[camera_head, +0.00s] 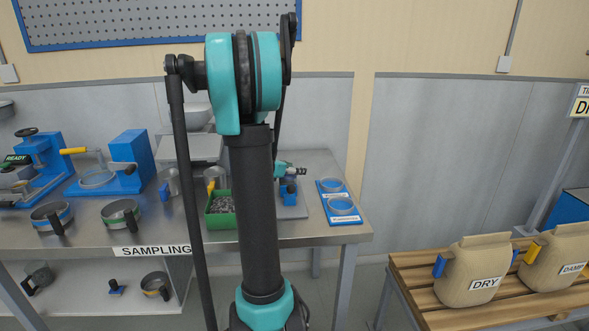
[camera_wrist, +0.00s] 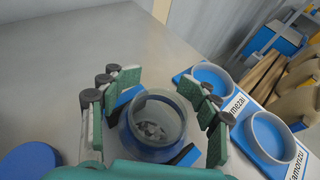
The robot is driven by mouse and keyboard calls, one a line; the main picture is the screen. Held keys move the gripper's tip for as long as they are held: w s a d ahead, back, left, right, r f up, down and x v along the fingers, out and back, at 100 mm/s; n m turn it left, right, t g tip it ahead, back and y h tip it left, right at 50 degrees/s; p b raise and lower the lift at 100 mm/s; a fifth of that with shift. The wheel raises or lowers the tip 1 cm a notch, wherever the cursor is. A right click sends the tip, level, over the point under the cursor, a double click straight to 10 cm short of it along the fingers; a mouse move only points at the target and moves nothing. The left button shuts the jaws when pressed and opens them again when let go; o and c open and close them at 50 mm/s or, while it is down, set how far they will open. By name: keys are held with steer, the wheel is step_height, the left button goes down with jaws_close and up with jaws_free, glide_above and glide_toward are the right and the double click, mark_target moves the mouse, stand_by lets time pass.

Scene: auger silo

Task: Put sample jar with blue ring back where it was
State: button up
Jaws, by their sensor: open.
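A clear round jar (camera_wrist: 157,118) with grey chunks inside stands upright on the metal bench in the wrist view. Blue pieces (camera_wrist: 122,103) show against its left and lower right sides; I cannot tell whether they are a ring on the jar or a holder around it. My gripper (camera_wrist: 160,84) is open, with its green-padded fingers on both sides of the jar and gaps between. In the head view my gripper (camera_head: 288,170) is low over the bench, behind my arm, above a small blue item (camera_head: 289,190) on a grey plate; the jar is not clear there.
Two blue-based round dishes (camera_wrist: 212,78) (camera_wrist: 270,135) with labels sit just right of my gripper. A blue disc (camera_wrist: 30,163) lies at left. A green tray (camera_head: 221,212) of grey bits and banded dark pans (camera_head: 122,213) stand farther left. Bare bench lies beyond the jar.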

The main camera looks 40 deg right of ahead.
steer(key=shift+r, duration=0.1)
steer(key=v, duration=1.2)
stand_by(0.4)
